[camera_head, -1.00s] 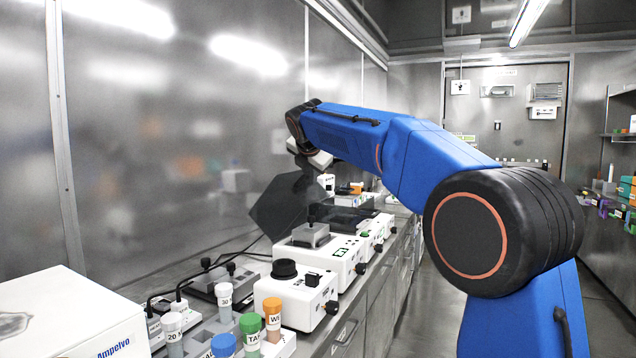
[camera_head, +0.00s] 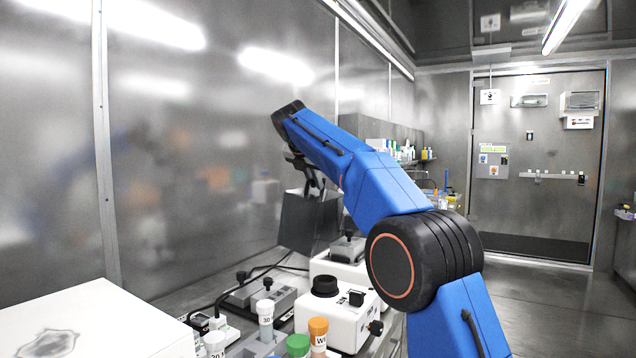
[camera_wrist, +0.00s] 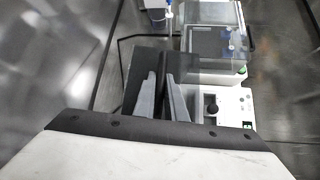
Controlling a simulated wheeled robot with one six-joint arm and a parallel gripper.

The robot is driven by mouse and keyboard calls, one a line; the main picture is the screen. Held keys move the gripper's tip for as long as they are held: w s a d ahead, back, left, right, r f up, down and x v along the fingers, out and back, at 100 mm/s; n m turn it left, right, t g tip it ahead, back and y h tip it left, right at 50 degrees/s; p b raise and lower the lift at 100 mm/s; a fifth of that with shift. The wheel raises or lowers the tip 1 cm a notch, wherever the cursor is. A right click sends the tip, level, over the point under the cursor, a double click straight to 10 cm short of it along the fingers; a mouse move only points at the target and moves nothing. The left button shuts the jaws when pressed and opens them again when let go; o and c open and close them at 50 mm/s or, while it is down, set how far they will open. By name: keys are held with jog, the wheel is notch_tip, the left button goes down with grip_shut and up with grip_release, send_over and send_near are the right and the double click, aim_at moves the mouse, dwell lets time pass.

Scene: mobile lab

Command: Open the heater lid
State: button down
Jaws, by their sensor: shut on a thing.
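The heater lid (camera_head: 305,222) is a dark panel. It stands raised and roughly upright behind the white heater (camera_head: 340,266) in the head view. In the wrist view, the dark lid (camera_wrist: 143,62) lies beyond and between the two grey fingers. My gripper (camera_head: 312,188) is at the lid's upper edge, and in the wrist view my gripper (camera_wrist: 160,80) is shut on it. The exact contact is hard to see. The heater carries a grey block on top, partly hidden by my arm.
A white device with a black knob (camera_head: 325,286) stands in front of the heater. Capped tubes (camera_head: 318,335) and a large white box (camera_head: 95,318) are nearer. A metal wall is close on the left. A clear-covered device (camera_wrist: 208,45) shows in the wrist view. Open floor lies to the right.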

jog(key=shift+w+a+f, duration=0.1)
jog(key=shift+w+a, duration=0.15)
jog(key=shift+a, duration=0.1)
jog(key=c, duration=1.8)
grip_release()
jog(key=shift+v, duration=8.75)
jog(key=shift+c, duration=0.6)
